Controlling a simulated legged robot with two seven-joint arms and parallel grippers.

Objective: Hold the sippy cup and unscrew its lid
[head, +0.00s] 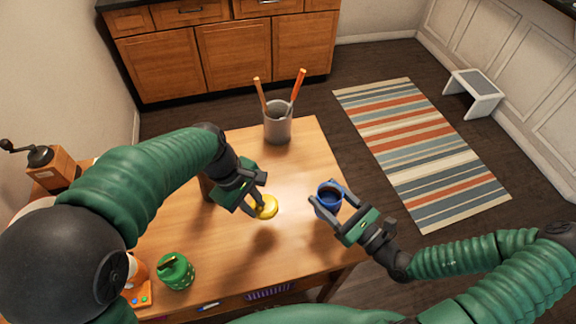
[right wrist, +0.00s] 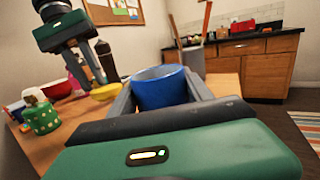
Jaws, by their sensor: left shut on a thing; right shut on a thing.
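The blue cup (head: 328,203) is at the right side of the wooden table, upright, with its open top and dark inside showing. My right gripper (head: 327,192) is shut around the cup, one finger on each side. The cup also fills the middle of the right wrist view (right wrist: 162,90). The yellow lid (head: 266,207) is apart from the cup, to its left. My left gripper (head: 257,194) is shut on the lid, which partly hides behind the fingers. The lid also shows left of the cup in the right wrist view (right wrist: 105,92).
A grey holder (head: 278,127) with wooden-handled utensils stands at the table's far edge. A green container (head: 176,271) stands at the near left. A coffee grinder (head: 50,165) is at the far left. The table (head: 225,245) is clear between the green container and the cup.

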